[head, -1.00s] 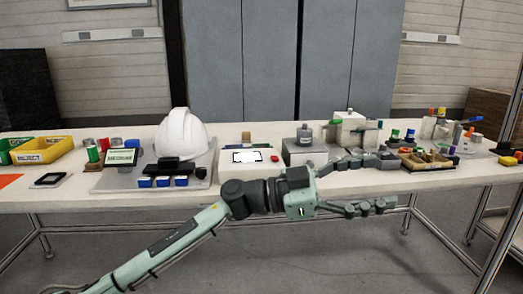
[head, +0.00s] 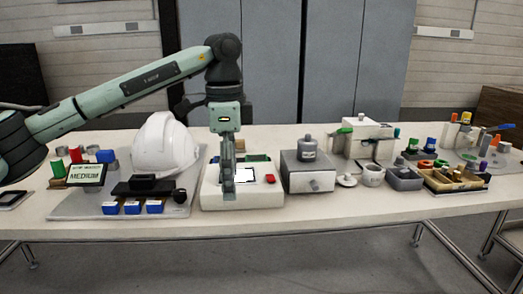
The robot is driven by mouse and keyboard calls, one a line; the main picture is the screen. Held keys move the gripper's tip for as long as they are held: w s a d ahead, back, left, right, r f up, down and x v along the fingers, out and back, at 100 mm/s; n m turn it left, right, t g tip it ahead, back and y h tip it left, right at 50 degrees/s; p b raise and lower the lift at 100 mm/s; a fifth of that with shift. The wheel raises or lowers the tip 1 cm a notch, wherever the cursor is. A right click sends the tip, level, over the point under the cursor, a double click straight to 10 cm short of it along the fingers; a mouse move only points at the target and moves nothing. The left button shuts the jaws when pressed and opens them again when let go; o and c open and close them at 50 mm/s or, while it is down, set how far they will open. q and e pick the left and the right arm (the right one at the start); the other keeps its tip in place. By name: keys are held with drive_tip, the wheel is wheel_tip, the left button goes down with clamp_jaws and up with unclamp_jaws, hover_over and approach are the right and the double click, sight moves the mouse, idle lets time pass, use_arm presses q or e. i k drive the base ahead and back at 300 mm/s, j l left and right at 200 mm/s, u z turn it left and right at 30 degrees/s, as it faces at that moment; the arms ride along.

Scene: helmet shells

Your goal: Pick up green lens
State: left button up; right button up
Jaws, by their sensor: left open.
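I cannot tell for sure which small green part is the green lens. My left gripper (head: 228,196) points straight down in front of the screen of a white device (head: 215,197), far to the left of those parts. It is open and seen edge-on, with nothing visible between its fingers. Whether it touches the device is unclear. My right gripper is out of view.
A white helmet shell (head: 165,145) stands on a grey board left of the gripper. A grey box (head: 307,172) with a knob stands to the right. A tan compartment tray (head: 455,182) holds small parts. The front strip of the white table (head: 330,212) is clear.

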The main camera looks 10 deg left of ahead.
sight(253, 158)
drive_tip(key=i, duration=0.95)
